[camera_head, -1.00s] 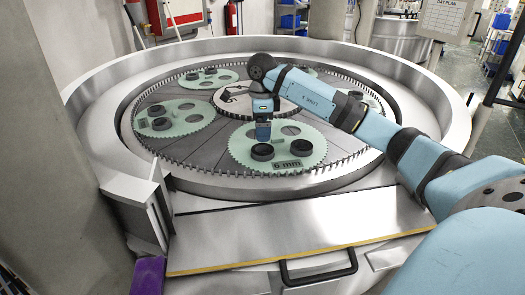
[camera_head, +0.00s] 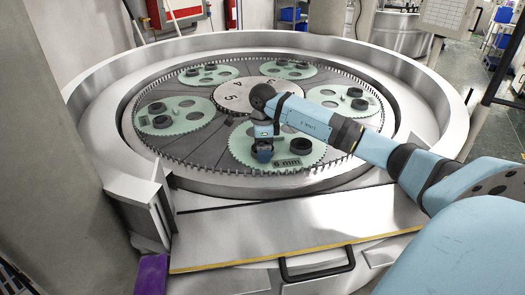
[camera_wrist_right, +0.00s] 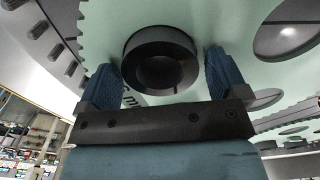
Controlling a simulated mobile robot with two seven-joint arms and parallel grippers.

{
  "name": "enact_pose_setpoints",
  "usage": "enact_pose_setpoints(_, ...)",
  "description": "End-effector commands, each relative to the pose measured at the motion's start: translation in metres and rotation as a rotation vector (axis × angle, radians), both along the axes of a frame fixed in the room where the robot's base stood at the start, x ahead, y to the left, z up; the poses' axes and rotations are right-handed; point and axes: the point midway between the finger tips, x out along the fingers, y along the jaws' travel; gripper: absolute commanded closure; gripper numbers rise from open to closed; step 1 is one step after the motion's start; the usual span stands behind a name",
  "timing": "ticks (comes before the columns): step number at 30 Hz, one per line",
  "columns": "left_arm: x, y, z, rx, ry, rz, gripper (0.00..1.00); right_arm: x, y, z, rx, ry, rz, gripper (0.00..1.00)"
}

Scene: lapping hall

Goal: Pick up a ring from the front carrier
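The front carrier (camera_head: 238,149) is a green toothed disc marked "6 mm", with holes and two dark rings on it. One ring (camera_head: 300,144) stands clear on its right side. My right gripper (camera_head: 263,152) is down at the other ring, on the left side, and largely hides it in the head view. In the right wrist view this dark, thick-walled ring (camera_wrist_right: 160,62) lies between the two blue fingers of my right gripper (camera_wrist_right: 160,68). The fingers are open, with a gap visible on both sides. My left gripper is not in view.
Several other green carriers with dark rings, such as the left one (camera_head: 172,117), lie around the numbered centre disc (camera_head: 232,97). A toothed rim and a broad metal wall (camera_head: 95,120) enclose the plate. A flat metal ledge (camera_head: 290,225) runs along the front.

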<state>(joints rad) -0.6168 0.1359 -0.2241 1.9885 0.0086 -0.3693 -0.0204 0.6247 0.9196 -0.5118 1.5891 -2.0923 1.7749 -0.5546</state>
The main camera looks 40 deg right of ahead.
Motion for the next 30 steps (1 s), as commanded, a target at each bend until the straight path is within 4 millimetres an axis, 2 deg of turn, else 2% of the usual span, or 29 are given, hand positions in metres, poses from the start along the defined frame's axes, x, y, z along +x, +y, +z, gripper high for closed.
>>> enact_pose_setpoints(1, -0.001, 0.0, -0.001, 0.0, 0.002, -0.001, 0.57, 0.0, 0.0, 0.0, 0.0, 0.0, 0.0, 0.21)
enact_pose_setpoints(3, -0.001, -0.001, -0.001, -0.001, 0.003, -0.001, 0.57, 0.0, 0.0, 0.0, 0.0, 0.0, 0.0, 0.37)
enact_pose_setpoints(6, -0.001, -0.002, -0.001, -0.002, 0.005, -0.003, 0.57, 0.0, 0.0, 0.0, 0.0, 0.0, 0.0, 0.55)
enact_pose_setpoints(14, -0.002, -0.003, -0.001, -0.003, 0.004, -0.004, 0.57, 0.0, 0.0, 0.002, -0.001, -0.001, 0.0, 0.55)
enact_pose_setpoints(20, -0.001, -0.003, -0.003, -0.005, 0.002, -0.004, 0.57, 0.001, 0.0, 0.014, -0.001, -0.003, 0.0, 0.55)
enact_pose_setpoints(26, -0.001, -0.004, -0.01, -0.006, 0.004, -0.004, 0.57, 0.001, 0.0, 0.05, -0.002, -0.007, 0.0, 0.55)
enact_pose_setpoints(30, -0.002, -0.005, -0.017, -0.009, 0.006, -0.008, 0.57, 0.001, -0.001, 0.087, -0.002, -0.009, -0.001, 0.55)
